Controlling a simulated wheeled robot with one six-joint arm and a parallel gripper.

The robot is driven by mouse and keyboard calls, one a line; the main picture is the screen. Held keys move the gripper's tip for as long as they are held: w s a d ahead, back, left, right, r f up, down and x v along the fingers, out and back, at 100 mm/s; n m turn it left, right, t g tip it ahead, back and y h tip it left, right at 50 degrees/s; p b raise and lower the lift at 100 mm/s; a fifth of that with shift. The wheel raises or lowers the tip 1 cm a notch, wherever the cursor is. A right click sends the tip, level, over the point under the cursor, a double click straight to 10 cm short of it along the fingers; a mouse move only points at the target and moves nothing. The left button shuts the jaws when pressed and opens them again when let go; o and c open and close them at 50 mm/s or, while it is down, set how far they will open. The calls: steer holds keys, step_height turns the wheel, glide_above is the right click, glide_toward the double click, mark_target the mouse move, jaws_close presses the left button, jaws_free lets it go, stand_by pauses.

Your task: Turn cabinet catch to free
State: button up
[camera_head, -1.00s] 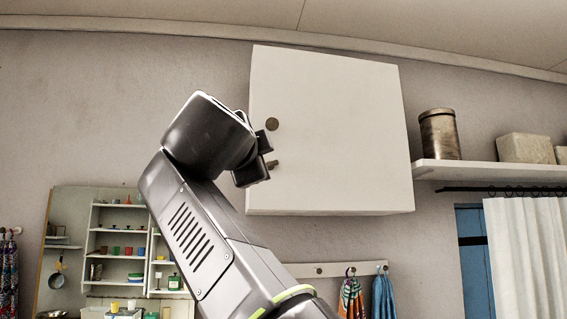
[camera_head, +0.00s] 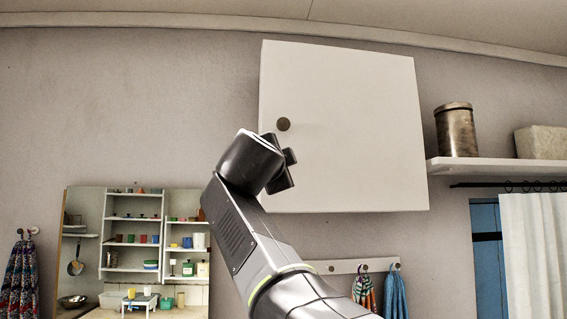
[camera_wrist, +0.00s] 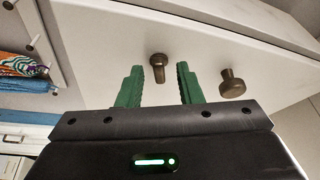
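The white wall cabinet (camera_head: 350,130) has a shut door with a round dark knob (camera_head: 283,124) at its left edge. The knob also shows in the wrist view (camera_wrist: 232,84). The small brass catch (camera_wrist: 158,62) shows in the wrist view, its short bar pointing toward the gripper. My gripper (camera_wrist: 159,72) is open, its green fingers on either side of the catch, with gaps visible on both sides. I cannot tell how deep the catch lies between them. In the head view, my gripper (camera_head: 287,170) covers the catch at the door's lower left.
A shelf (camera_head: 500,170) with a metal canister (camera_head: 456,130) and a stone-like block (camera_head: 541,142) is right of the cabinet. A hook rail (camera_head: 335,267) with cloths hangs below it. Bare wall lies left of the cabinet.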

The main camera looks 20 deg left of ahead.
jaws_close()
steer(key=shift+f+b, duration=0.1)
steer(key=shift+b, duration=0.25)
steer(key=shift+w+d+n+y+b, duration=0.15)
steer(key=shift+n+y+b, duration=0.85)
steer(key=shift+n, duration=1.95)
steer(key=shift+s+d+n+y+b, duration=0.1)
steer(key=shift+n+y+b, duration=0.3)
steer(key=shift+n+y, duration=1.9)
steer(key=shift+w+d+n+y+b, duration=0.15)
steer(key=shift+n+y+b, duration=0.5)
steer(key=shift+n, duration=3)
steer(key=shift+f+n+y, duration=0.1)
steer(key=shift+n+y, duration=0.25)
steer(key=shift+n, duration=0.15)
